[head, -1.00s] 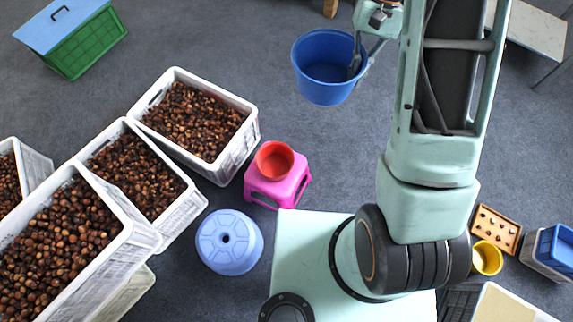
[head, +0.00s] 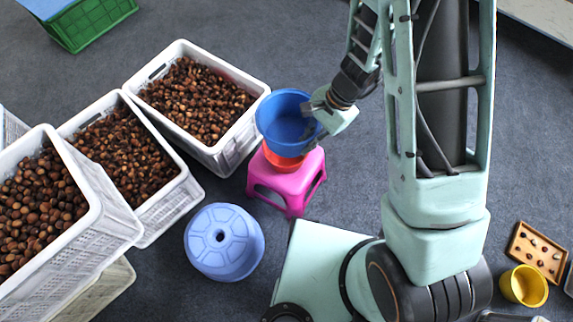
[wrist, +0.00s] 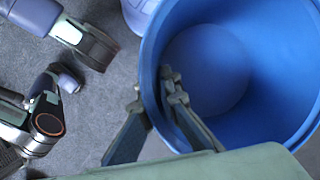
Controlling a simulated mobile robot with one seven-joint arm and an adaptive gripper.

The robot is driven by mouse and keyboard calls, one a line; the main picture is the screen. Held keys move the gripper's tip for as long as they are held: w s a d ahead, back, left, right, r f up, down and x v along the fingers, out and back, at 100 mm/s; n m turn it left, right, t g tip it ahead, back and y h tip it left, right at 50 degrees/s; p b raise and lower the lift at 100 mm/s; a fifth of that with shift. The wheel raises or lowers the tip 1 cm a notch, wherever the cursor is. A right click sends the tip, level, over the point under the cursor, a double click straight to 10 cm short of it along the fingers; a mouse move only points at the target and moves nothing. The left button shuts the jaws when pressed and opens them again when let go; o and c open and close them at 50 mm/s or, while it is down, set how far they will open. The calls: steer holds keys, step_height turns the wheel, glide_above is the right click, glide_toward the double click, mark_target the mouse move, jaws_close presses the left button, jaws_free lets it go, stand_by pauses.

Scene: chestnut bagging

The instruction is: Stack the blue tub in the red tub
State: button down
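The blue tub (head: 284,119) is in my gripper (head: 318,120), which is shut on its right-hand rim in the head view. In the wrist view, one finger of my gripper (wrist: 155,95) is outside the wall of the blue tub (wrist: 255,110) and the other inside. The red tub (head: 283,161) stands on a pink stool. The blue tub appears over the red tub and hides most of it; only the red front shows below. I cannot tell whether the two tubs touch. The red tub is not visible in the wrist view.
The pink stool (head: 287,186) stands beside a white crate (head: 222,156) of chestnuts. A light-blue stool (head: 224,242) is in front of it. More chestnut crates fill the left. A yellow tub (head: 524,286) and a wooden tray (head: 537,251) lie at the right.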

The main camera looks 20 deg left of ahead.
steer(key=s+d+f+m+b, duration=0.1)
steer(key=s+f+m+b, duration=0.1)
steer(key=s+f+b, duration=0.65)
steer(key=p, duration=0.2)
glide_above(296, 168)
steer(key=shift+t, duration=0.4)
step_height(296, 168, down, 12)
steer(key=shift+a+r, duration=0.1)
steer(key=shift+r, duration=0.15)
steer(key=shift+w+f, duration=0.1)
steer(key=shift+f, duration=0.1)
step_height(296, 168, down, 3)
steer(key=shift+w+f+b, duration=0.1)
steer(key=shift+f+b, duration=0.1)
steer(key=shift+b, duration=0.8)
steer(key=c, duration=2.2)
jaws_free()
steer(key=shift+o, duration=0.2)
steer(key=p+v, duration=0.4)
steer(key=v, duration=0.8)
